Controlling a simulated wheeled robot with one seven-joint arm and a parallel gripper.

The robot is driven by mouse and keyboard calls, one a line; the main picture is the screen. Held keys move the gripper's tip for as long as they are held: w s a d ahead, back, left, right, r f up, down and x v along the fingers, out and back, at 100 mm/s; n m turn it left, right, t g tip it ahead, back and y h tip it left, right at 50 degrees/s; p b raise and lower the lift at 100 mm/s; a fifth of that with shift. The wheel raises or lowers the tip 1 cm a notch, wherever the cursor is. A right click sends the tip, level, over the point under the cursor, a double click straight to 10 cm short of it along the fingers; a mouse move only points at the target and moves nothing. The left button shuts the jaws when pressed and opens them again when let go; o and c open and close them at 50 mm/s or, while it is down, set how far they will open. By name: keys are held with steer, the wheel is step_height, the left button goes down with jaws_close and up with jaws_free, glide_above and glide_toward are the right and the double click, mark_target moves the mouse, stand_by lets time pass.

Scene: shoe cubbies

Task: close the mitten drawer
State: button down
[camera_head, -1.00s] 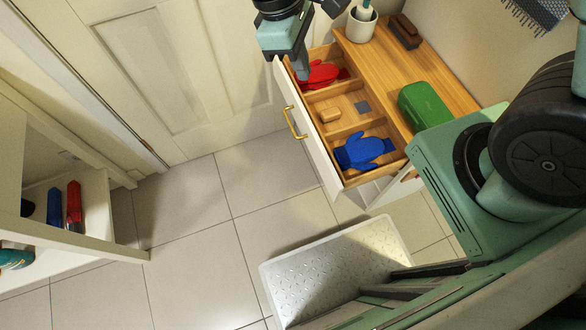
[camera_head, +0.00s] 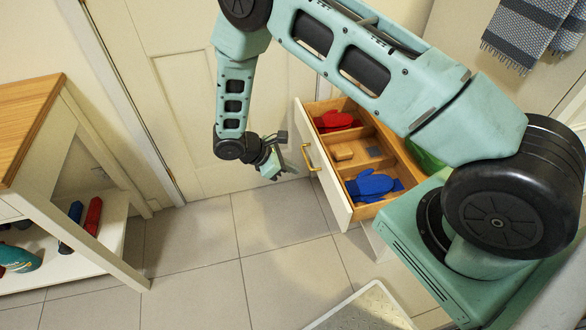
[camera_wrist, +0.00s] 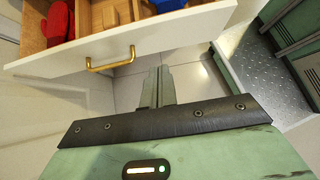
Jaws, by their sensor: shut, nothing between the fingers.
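The mitten drawer (camera_head: 325,173) stands pulled open from its cabinet, with a white front and a brass handle (camera_head: 311,157). Inside, in separate compartments, are a red mitten (camera_head: 335,121), a wooden block (camera_head: 342,152) and a blue mitten (camera_head: 370,186). My gripper (camera_head: 284,172) is shut and empty, in front of the drawer front, on its left in the head view. In the wrist view my shut fingers (camera_wrist: 158,82) point toward the white drawer front (camera_wrist: 180,32), beside and below the handle (camera_wrist: 111,62). I cannot tell whether they touch it.
A pale textured tray (camera_head: 365,308) lies on the tiled floor at the bottom. A striped towel (camera_head: 530,30) hangs at the upper right. Floor between bench and drawer is clear.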

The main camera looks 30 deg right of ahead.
mark_target(329, 175)
steer(key=shift+s+d+f+p, duration=0.15)
steer(key=shift+s+d+f, duration=0.3)
steer(key=shift+d+f, duration=0.75)
steer(key=shift+s+d+f+p, duration=0.15)
steer(key=shift+s+d+f, duration=0.35)
steer(key=shift+d, duration=1.25)
steer(key=shift+s+d+f+p, duration=0.15)
steer(key=shift+s+d+f, duration=0.2)
steer(key=shift+d+f, duration=0.85)
steer(key=shift+d+r, duration=0.3)
steer(key=shift+d, duration=0.1)
steer(key=s+d, duration=0.2)
steer(key=d, duration=0.7)
steer(key=s+d+b, duration=0.1)
steer(key=s+d, duration=0.2)
steer(key=d, duration=0.5)
steer(key=shift+d, duration=0.35)
steer(key=shift+s, duration=0.1)
